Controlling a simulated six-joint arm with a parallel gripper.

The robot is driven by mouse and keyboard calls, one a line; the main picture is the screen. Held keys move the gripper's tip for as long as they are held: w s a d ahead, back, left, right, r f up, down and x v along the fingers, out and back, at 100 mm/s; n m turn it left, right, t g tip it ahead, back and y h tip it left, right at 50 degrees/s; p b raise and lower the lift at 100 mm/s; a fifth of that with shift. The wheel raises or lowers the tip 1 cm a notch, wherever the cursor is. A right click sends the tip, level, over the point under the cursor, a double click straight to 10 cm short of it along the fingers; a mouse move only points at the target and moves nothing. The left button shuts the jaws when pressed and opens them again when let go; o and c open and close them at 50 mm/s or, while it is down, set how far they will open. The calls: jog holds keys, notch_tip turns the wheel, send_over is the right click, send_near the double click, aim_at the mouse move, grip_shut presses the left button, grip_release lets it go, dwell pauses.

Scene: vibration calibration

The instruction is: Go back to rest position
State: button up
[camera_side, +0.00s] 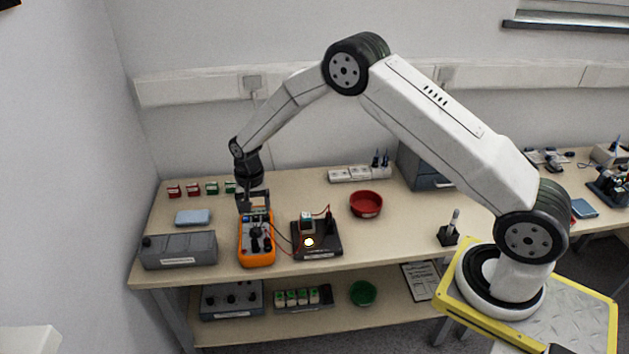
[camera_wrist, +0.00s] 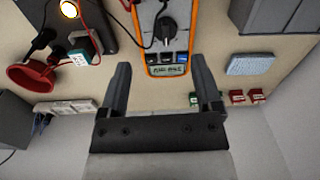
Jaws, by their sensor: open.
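My gripper (camera_side: 252,200) hangs at the end of my arm above the far end of the orange multimeter (camera_side: 257,252). In the wrist view my gripper (camera_wrist: 160,88) has its two dark fingers apart with nothing between them. The multimeter (camera_wrist: 150,10) lies just beyond the fingertips in that view. Its dial and a row of buttons show there. To its right in the side view is a black plate (camera_side: 318,251) with a small device (camera_side: 307,224) and a glowing lamp (camera_side: 309,242). Red and black wires run between the plate and the multimeter.
A grey box (camera_side: 180,250) stands left of the multimeter, with a light blue sponge-like block (camera_side: 193,217) behind it. Small red and green blocks (camera_side: 202,188) line the back left. A red bowl (camera_side: 366,204) sits right of the plate. The air above the table is clear.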

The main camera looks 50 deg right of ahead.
jog(key=s+r+n+t, duration=0.1)
jog(key=s+r+n, duration=0.3)
jog(key=s+r, duration=0.65)
jog(key=s+d+r+n+t, duration=0.1)
jog(key=s+r+n, duration=0.2)
jog(key=s, duration=1.2)
jog(key=shift+s+d+n, duration=0.2)
jog(key=shift+s+n, duration=0.2)
jog(key=shift+n, duration=0.3)
